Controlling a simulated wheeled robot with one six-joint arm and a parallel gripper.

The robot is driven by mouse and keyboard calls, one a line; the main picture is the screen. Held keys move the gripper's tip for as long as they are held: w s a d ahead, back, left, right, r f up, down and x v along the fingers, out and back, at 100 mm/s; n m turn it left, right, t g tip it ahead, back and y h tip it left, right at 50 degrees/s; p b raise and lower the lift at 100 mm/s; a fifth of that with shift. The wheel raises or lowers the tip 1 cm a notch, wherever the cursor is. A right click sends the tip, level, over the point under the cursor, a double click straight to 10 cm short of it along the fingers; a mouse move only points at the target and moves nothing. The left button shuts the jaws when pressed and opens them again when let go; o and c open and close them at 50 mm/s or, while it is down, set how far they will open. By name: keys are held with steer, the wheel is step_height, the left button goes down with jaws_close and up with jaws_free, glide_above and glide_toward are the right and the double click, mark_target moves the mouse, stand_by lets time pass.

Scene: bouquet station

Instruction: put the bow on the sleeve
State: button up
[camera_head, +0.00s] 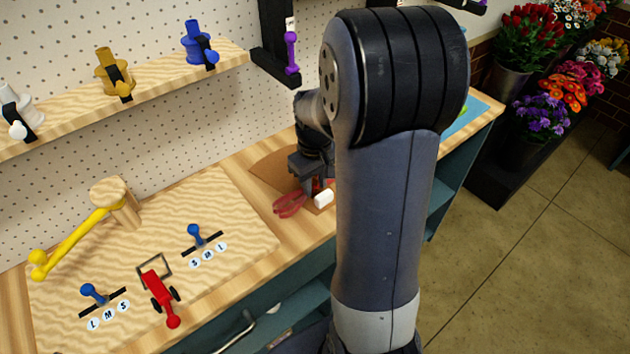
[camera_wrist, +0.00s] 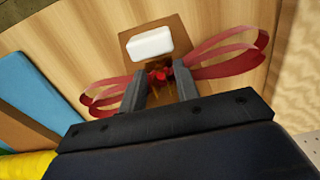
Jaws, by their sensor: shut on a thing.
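The red bow (camera_wrist: 225,57) shows in the wrist view with loops spreading out on both sides of my gripper (camera_wrist: 160,88). The fingers are shut on its middle. In the head view, one red loop (camera_head: 290,204) shows beside my gripper (camera_head: 312,180), low over the bench; my arm hides the rest. A brown piece (camera_wrist: 128,42) bearing a white block (camera_wrist: 151,43) lies just beyond the fingertips. The white block also shows in the head view (camera_head: 323,198). I cannot tell whether the brown piece is the sleeve, or whether the bow touches it.
A wooden board (camera_head: 140,250) left of my gripper carries a wooden mallet-like piece (camera_head: 117,203), a red lever (camera_head: 160,291) and blue knobs (camera_head: 195,234). A shelf (camera_head: 150,92) with coloured holders runs along the pegboard. Flower buckets (camera_head: 512,80) stand right.

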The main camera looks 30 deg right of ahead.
mark_target(315, 182)
steer(key=shift+f, duration=0.1)
steer(key=o, duration=1)
steer(key=shift+c, duration=0.2)
step_height(315, 182, up, 12)
step_height(315, 182, down, 12)
steer(key=shift+f, duration=0.1)
steer(key=shift+r, duration=1.9)
